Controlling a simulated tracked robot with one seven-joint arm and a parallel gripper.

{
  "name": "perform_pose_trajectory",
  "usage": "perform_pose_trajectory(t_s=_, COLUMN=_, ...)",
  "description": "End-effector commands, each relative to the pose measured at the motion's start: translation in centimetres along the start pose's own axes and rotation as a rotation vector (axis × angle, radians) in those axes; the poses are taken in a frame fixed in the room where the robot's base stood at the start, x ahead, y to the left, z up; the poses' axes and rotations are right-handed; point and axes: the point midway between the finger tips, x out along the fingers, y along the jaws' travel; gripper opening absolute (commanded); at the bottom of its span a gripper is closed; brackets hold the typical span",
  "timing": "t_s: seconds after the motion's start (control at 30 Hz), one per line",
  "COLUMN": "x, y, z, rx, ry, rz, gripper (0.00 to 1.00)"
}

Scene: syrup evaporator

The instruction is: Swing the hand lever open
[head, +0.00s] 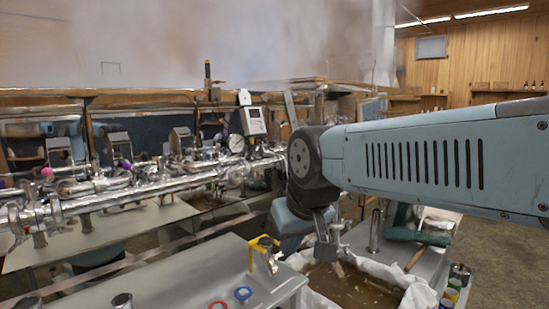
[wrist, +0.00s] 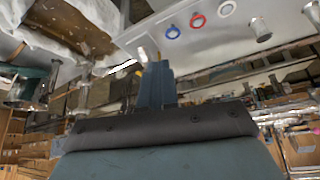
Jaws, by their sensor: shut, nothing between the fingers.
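A yellow bent handle (head: 263,244), the only lever-like part I make out, stands at the far edge of the grey counter in the head view, beside a short metal fitting. A small yellow piece also shows in the wrist view (wrist: 126,65), just left of the fingertips, next to a pale tip. My gripper (wrist: 157,68) is shut and empty, its blue fingers pointing up the wrist view toward the counter edge. In the head view its blue body is right of the yellow handle, and its fingertips are hard to make out. I cannot tell whether it touches the handle.
The grey counter (head: 200,280) carries a red ring (head: 218,305) and a blue ring (head: 243,294). A cloth-lined tub of brown liquid (head: 350,287) lies below my arm. Shiny pipework (head: 110,193) with a gauge (head: 237,143) runs behind. Open floor shows at the right.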

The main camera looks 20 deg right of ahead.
Motion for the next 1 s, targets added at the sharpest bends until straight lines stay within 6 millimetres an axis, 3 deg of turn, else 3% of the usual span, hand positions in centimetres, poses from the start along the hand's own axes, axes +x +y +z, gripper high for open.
perform_pose_trajectory(t_s=0.43, x=-0.1, y=0.0, z=-0.1, rx=0.000, ry=0.000, rz=0.000, gripper=0.00)
perform_pose_trajectory(t_s=0.57, x=-0.5, y=0.1, z=-1.4, rx=-0.009, ry=-0.006, rz=0.000, gripper=0.00)
perform_pose_trajectory(t_s=0.77, x=-1.8, y=1.3, z=-7.3, rx=-0.059, ry=-0.038, rz=-0.005, gripper=0.00)
perform_pose_trajectory(t_s=1.0, x=-2.9, y=3.3, z=-16.4, rx=-0.139, ry=-0.082, rz=-0.025, gripper=0.00)
